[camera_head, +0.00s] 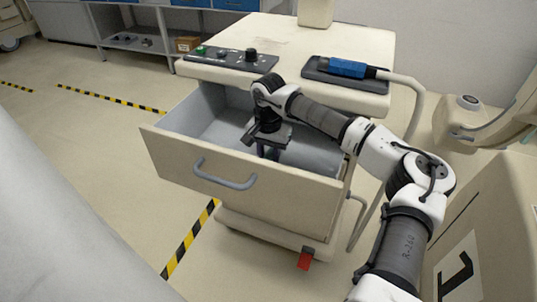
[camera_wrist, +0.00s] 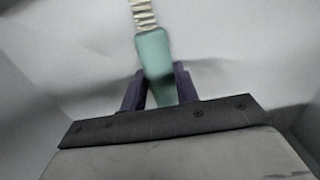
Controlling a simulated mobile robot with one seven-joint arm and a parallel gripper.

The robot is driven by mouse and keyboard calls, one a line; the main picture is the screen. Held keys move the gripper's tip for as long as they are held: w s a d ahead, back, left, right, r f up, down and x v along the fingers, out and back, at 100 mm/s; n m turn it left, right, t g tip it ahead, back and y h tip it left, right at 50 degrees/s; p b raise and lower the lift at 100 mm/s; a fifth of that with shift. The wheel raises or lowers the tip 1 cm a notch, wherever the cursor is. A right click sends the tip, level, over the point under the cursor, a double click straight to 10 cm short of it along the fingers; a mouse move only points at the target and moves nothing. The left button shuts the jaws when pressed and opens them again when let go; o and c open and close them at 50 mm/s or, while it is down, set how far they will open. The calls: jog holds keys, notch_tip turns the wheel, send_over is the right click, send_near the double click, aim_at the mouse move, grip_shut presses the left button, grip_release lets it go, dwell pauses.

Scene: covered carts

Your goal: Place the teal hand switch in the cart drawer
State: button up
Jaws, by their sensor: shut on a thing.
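The teal hand switch (camera_wrist: 154,55) is between the two dark fingers of my gripper (camera_wrist: 158,88) in the wrist view, with a pale ribbed cord end at its top. My gripper is shut on it. In the head view my gripper (camera_head: 268,150) points down inside the open cart drawer (camera_head: 205,120), and the switch is hidden there by the gripper and the drawer front. The drawer is pulled out, with a grey interior and a grey handle on its front. Whether the switch touches the drawer floor cannot be told.
The cart top (camera_head: 300,38) has a control panel (camera_head: 232,60) with knobs and a dark tray (camera_head: 318,74) holding a blue handpiece (camera_head: 346,67). My arm reaches over the drawer's right side. The drawer's left part is clear. A red pedal (camera_head: 306,258) is at the cart's base.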

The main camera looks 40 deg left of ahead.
aim_at(269, 157)
jog(key=shift+f, duration=0.15)
jog(key=o, duration=1)
notch_tip(269, 157, up, 12)
jog(key=shift+r, duration=0.2)
